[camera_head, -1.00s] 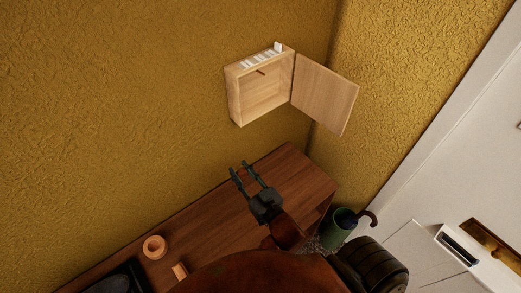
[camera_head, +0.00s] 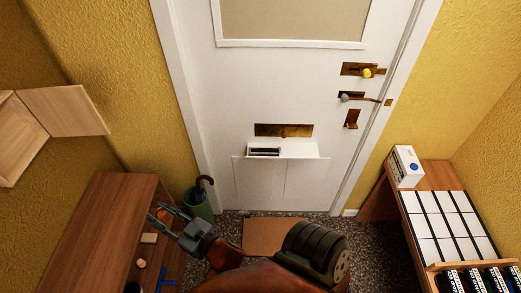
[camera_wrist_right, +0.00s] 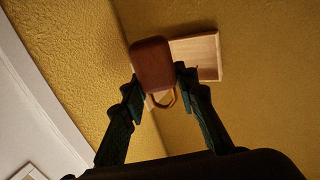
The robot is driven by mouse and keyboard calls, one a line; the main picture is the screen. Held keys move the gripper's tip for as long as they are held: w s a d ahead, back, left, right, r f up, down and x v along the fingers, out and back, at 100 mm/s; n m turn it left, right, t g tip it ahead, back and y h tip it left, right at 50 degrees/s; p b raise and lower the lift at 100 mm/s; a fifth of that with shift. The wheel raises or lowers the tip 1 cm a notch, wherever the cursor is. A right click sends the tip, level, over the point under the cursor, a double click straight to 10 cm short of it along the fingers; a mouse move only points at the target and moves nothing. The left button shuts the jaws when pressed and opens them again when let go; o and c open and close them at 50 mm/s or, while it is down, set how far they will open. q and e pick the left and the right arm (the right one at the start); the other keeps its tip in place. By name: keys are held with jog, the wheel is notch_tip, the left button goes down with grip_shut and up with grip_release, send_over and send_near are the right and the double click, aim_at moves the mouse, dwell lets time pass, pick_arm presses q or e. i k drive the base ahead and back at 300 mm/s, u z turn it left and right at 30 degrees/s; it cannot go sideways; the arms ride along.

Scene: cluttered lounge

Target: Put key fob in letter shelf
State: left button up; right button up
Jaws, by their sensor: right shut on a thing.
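The key fob, a brown rounded leather piece (camera_wrist_right: 152,62) with a brass-coloured ring, shows in the right wrist view between the fingertips of my right gripper (camera_wrist_right: 158,84). The gripper is shut on it. The letter shelf (camera_head: 302,150) is a white ledge on the door below the brass letter slot, right of and beyond the gripper. A dark-topped item sits at its left end. My left gripper is not in view.
An open wooden wall box (camera_head: 22,140) with its door (camera_head: 65,111) swung out hangs at the left. A green umbrella stand (camera_head: 199,204) stands between the wooden cabinet (camera_head: 118,200) and the white door (camera_head: 230,100). A doormat (camera_head: 275,236) lies before the door.

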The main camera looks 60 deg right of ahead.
aim_at(300, 151)
jog(key=z, duration=1.9)
jog(key=i, duration=1.25)
jog(key=z, duration=0.55)
